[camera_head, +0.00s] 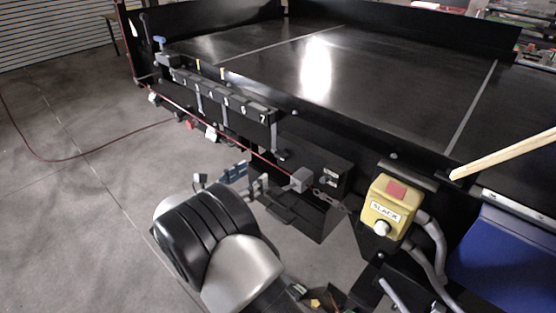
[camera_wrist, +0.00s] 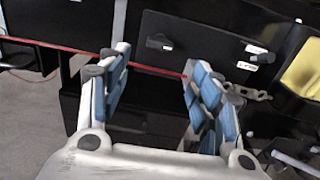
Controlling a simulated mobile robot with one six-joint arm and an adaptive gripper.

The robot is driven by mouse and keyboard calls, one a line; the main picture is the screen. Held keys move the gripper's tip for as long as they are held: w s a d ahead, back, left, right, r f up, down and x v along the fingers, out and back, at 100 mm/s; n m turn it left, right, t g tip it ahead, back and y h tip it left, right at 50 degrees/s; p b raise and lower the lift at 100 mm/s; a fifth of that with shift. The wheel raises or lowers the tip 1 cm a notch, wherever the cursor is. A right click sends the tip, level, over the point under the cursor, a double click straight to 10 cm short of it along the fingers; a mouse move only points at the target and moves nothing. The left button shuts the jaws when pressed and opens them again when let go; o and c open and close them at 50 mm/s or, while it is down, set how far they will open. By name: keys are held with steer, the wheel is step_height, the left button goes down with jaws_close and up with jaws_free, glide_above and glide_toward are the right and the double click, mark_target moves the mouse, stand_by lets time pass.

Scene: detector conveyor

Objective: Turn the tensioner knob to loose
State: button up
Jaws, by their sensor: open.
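My gripper (camera_head: 250,180) has its blue-padded fingers apart and empty, in front of the black machine side. In the wrist view, my gripper (camera_wrist: 155,80) points toward a black panel (camera_wrist: 205,30). A small dark knob (camera_wrist: 160,42) sticks out of this panel, beyond and between the fingertips and apart from them. It seems to be the tensioner knob; its setting cannot be read. Two small pale labels (camera_wrist: 250,58) are to its right, too small to read. In the head view, the panel (camera_head: 315,158) is right of my gripper, beside a grey block (camera_head: 301,180).
A red cord (camera_head: 190,112) runs along the machine to the grey block, and a chain (camera_head: 328,197) continues right. A yellow box (camera_head: 390,205) reads "SLACK" and has a white button. A blue bin (camera_head: 505,260) is at right. Open floor (camera_head: 75,150) lies left.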

mark_target(279, 157)
steer(key=b+x, duration=0.2)
steer(key=x, duration=0.9)
steer(key=shift+w+d, duration=0.2)
steer(key=shift+w, duration=0.05)
steer(key=shift+c, duration=0.3)
steer(key=c, duration=1)
